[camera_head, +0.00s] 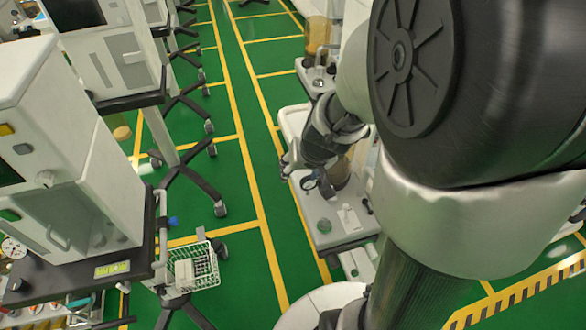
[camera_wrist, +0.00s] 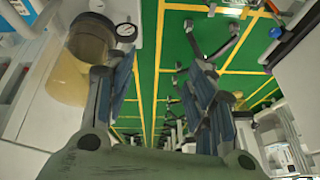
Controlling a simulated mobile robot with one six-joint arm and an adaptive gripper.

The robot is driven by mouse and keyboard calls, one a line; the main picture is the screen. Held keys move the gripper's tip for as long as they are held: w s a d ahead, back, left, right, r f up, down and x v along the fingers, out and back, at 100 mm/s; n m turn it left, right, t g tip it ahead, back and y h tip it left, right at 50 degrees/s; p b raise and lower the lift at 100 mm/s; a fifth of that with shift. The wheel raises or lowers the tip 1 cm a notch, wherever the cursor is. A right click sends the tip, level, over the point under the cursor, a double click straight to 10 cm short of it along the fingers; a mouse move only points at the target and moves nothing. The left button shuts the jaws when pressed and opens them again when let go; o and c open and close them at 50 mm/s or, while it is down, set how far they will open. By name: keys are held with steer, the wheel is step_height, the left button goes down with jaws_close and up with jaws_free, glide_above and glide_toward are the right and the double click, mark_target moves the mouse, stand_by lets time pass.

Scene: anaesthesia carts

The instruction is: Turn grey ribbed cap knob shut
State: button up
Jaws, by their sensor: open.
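My gripper (camera_head: 289,163) is in front of the white cart with the amber jar, pointing left over the green floor. In the wrist view its two dark fingers (camera_wrist: 160,88) stand wide apart, with nothing between them but distant floor and carts. I cannot make out a grey ribbed cap knob for certain in either view. A small grey round part (camera_head: 323,226) sits on the cart's front ledge, below my gripper, too small to identify.
The white cart (camera_head: 345,222) stands close by my arm. Another cart with an amber jar (camera_head: 317,35) is behind it. At left, a white machine (camera_head: 85,190) stands on a dark shelf, with a wire basket (camera_head: 205,281) beside it. Green floor (camera_head: 245,205) lies open between the rows.

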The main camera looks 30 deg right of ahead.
steer(key=shift+s+a+r+n, duration=0.15)
steer(key=shift+a+r, duration=0.25)
steer(key=shift+a, duration=0.15)
steer(key=shift+s+a+r+n, duration=0.1)
steer(key=shift+a+r+n, duration=0.05)
steer(key=shift+a+r, duration=0.3)
steer(key=shift+a, duration=0.1)
steer(key=s+a+r+n+b, duration=0.1)
steer(key=s+a+r, duration=0.3)
steer(key=s, duration=0.4)
steer(key=s+a+r+n+b, duration=0.2)
steer(key=s+a+r+n, duration=0.1)
steer(key=s+a, duration=0.3)
steer(key=shift+s+a+r+g+y, duration=0.15)
steer(key=shift+s+r+g+y, duration=0.3)
steer(key=shift+s, duration=0.6)
